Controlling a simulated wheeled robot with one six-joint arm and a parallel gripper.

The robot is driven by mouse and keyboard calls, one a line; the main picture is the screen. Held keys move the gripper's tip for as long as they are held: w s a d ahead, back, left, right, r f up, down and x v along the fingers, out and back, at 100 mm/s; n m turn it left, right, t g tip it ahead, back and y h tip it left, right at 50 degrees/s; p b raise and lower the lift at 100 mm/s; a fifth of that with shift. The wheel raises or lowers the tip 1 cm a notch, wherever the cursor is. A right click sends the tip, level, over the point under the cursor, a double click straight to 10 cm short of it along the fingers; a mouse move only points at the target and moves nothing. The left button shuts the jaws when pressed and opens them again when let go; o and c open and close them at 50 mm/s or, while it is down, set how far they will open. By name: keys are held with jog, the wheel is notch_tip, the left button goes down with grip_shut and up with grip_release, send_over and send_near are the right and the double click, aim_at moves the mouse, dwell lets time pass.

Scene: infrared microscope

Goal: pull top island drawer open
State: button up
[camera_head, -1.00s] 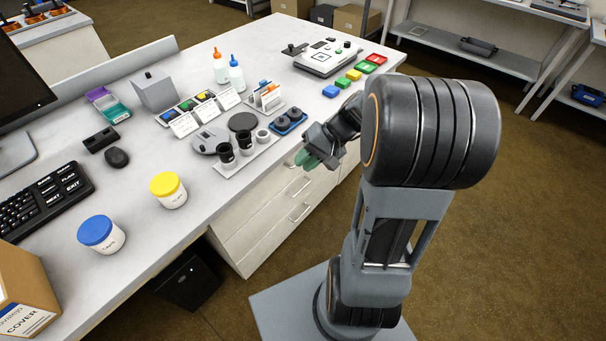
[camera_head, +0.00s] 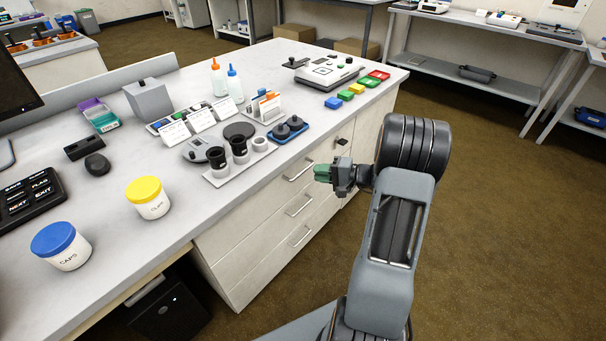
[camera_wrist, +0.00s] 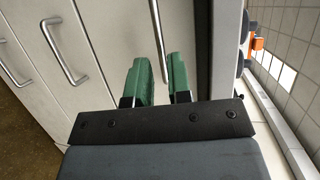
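The top island drawer (camera_head: 280,184) is the uppermost front under the white island's countertop, and it looks flush and closed. Its silver bar handle (camera_head: 299,171) runs along the front. My gripper (camera_head: 319,172) is just off the drawer front near the handle's right end. In the wrist view my gripper (camera_wrist: 158,72) has its green fingers apart, one on each side of the top handle (camera_wrist: 156,28). The handle lines up with the gap between them. I cannot tell how deep it sits there or whether a finger touches it.
Two lower drawers have handles, the middle one (camera_head: 299,206) and the bottom one (camera_head: 300,237). The island countertop (camera_head: 215,205) overhangs above, holding jars (camera_head: 151,198), dark eyepieces (camera_head: 239,150) and coloured blocks (camera_head: 345,94). The brown floor (camera_head: 490,220) to the right is clear.

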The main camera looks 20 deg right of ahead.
aim_at(303, 172)
jog(key=shift+b+x, duration=0.35)
jog(key=shift+x, duration=2.6)
grip_shut()
